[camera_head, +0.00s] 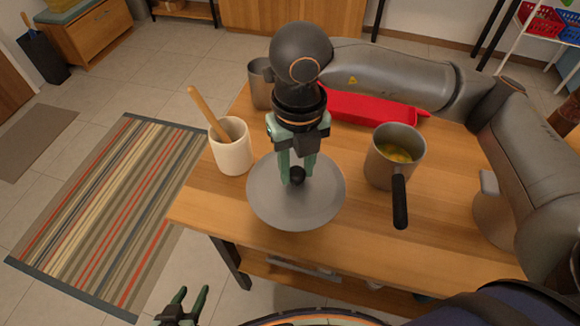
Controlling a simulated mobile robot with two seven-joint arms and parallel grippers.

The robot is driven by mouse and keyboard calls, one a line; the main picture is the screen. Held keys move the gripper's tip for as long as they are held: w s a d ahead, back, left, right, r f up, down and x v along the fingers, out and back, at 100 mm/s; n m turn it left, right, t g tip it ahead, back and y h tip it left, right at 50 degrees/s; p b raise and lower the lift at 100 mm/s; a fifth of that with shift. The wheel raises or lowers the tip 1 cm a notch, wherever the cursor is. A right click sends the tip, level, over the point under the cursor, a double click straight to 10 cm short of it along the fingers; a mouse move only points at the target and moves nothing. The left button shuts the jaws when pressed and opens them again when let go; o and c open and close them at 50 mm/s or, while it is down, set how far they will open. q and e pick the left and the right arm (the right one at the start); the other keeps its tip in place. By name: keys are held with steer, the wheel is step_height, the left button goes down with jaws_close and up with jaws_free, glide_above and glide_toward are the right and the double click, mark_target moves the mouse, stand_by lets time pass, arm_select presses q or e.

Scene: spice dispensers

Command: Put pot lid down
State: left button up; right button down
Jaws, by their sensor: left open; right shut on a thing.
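The pot lid (268,207) is a grey disc with a round black knob, near the front left of the wooden table (190,207). My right gripper (297,172) comes down from above and is shut on the knob. Whether the lid touches the table top or hangs just above it, I cannot tell. A grey pot (374,168) with a black handle stands uncovered to the right of the lid, with yellowish food inside. My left gripper (183,303) is open and empty at the bottom left, in front of the table and apart from it.
A white crock (232,157) with a wooden utensil stands left of the lid. A red tray (365,106) and a grey metal container (259,85) are at the back. The table's front right is clear. A striped rug (105,215) lies on the floor.

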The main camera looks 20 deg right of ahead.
steer(key=w+f, duration=0.5)
steer(key=f, duration=0.1)
steer(key=shift+w, duration=0.25)
steer(key=shift+w+f, duration=0.1)
steer(key=shift+f, duration=1.7)
steer(key=c, duration=0.5)
jaws_free()
step_height(320, 180, up, 12)
steer(key=shift+r, duration=0.2)
